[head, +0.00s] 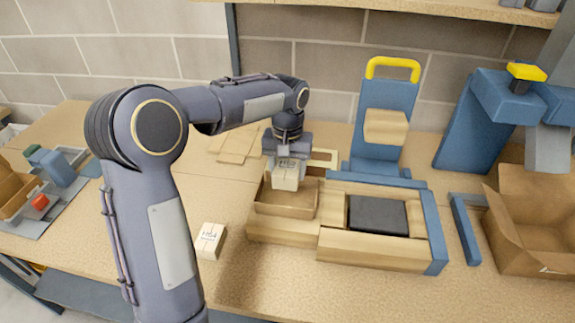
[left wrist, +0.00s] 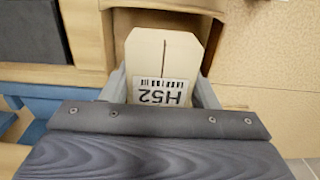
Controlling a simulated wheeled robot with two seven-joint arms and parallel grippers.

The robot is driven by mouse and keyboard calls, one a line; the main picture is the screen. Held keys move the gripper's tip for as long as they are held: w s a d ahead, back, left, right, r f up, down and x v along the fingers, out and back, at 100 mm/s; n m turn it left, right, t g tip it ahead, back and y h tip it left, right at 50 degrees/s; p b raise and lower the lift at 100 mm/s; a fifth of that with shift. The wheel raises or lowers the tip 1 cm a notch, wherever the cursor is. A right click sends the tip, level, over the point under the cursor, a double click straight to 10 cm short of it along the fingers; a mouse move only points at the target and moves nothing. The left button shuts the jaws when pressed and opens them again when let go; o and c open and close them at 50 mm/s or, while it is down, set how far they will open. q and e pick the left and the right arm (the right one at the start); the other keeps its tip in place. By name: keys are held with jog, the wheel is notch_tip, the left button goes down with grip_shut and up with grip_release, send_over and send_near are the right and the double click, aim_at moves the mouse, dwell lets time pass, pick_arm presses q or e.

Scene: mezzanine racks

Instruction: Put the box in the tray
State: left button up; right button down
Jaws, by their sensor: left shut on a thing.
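My left gripper (head: 286,172) points down and is shut on a small cream box (head: 285,182). In the left wrist view the box (left wrist: 158,72) sits between the two fingers, with a printed H52 label facing the camera. The box is over a small brown open-topped tray (head: 285,211), which is set at the left end of a wooden fixture. Part of the tray's rim and inside shows behind the box in the wrist view. I cannot tell how far the box is above the tray floor. My right gripper is not in view.
A second cream box (head: 210,241) lies on the bench left of the fixture. A black pad (head: 377,215) sits in the fixture. A blue stand with a yellow handle (head: 393,68) rises behind. A large open carton (head: 535,222) stands right. The front bench is clear.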

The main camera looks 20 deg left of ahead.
pick_arm(q)
jog(key=shift+f+b, duration=2.2)
jog(key=shift+f, duration=1.55)
jog(key=o, duration=1.1)
